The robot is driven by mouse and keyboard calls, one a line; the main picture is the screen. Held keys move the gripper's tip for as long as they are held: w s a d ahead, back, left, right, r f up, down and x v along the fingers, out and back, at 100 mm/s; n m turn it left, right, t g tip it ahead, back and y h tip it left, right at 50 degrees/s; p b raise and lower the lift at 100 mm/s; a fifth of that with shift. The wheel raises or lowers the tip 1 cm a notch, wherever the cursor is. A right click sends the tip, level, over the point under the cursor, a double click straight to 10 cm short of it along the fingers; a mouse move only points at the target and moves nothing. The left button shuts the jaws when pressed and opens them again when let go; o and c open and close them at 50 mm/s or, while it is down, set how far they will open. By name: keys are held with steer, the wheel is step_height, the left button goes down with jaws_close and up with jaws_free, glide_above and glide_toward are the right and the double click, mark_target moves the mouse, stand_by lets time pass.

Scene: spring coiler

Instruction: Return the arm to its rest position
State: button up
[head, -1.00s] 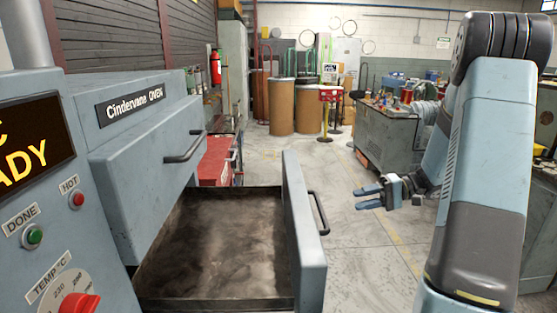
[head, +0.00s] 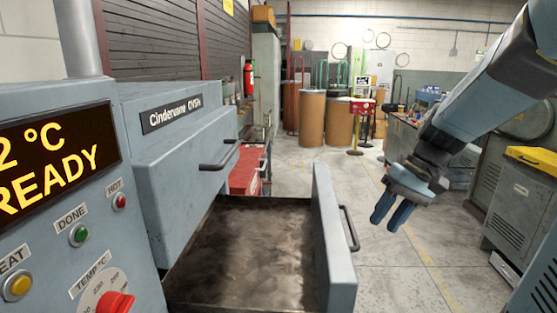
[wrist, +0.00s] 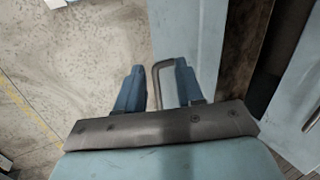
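My gripper (head: 388,224) is open and empty, its two blue fingers pointing down, to the right of the open oven drawer (head: 335,245). My arm (head: 495,95) reaches in from the upper right. In the head view a gap shows between the fingers and the drawer's dark handle (head: 349,228). In the wrist view the fingers (wrist: 158,80) are spread, and the handle (wrist: 158,68) shows in the space between them, seemingly beyond the fingertips. The drawer's inside is dark, stained and looks empty.
The oven panel (head: 60,190) at left reads READY. An upper drawer (head: 190,170) has its own handle. A red cabinet (head: 245,172) stands behind. A grey cabinet with a yellow top (head: 520,200) is at right. Open floor (head: 425,245) lies between it and the oven.

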steer(key=s+r+t+h, duration=0.5)
steer(key=s+r+t, duration=0.1)
steer(key=s, duration=0.3)
steer(key=shift+d, duration=0.15)
